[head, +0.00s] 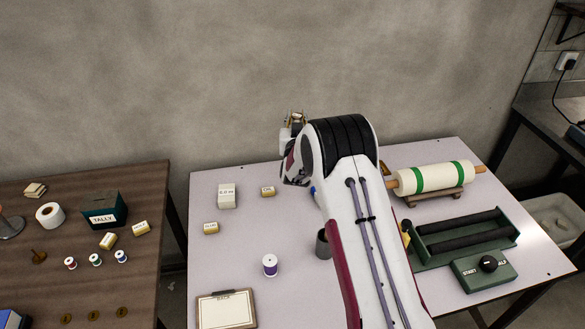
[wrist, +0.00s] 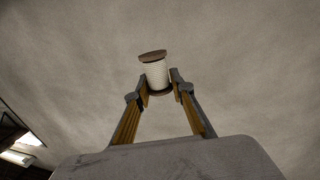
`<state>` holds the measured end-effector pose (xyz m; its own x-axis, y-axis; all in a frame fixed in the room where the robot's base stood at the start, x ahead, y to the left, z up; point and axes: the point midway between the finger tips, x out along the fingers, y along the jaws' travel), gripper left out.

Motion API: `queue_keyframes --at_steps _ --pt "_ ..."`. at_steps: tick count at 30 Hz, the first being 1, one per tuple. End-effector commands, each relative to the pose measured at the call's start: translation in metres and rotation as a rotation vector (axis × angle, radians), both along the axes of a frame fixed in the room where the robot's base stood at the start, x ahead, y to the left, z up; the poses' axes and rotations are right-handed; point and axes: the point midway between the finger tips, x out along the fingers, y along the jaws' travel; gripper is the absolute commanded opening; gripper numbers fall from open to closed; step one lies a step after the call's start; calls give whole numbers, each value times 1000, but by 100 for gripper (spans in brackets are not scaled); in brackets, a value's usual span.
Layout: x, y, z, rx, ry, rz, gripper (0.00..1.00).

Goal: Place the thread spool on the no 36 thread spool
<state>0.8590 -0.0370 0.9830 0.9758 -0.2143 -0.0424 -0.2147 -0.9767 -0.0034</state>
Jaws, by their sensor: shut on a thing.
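In the wrist view, my gripper (wrist: 160,88) is shut on a thread spool (wrist: 155,70) with cream thread and brown ends. The spool is slightly tilted, with only bare wall behind it. In the head view, my gripper (head: 295,119) is raised high in front of the wall, and the spool is too small to make out clearly. A purple spool with white ends (head: 270,265) stands upright on the pale table. Small red (head: 70,263), green (head: 95,260) and blue (head: 121,256) spools stand on the brown table. I cannot read a number 36 on any spool.
The pale table (head: 235,245) carries small labelled boxes (head: 227,196), a clipboard (head: 226,310), a dark cup (head: 323,244), a green-banded roll (head: 430,178) and a green machine (head: 484,270). The brown table holds a TALLY box (head: 104,210) and a tape roll (head: 49,215). My arm hides the table's middle.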

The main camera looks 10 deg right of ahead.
Motion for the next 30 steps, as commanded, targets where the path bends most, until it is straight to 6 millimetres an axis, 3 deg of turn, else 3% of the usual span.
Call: queue_keyframes --at_steps 12,30 --pt "3 13 -54 0 7 -133 7" --pt "2 14 -64 -2 8 -153 7"
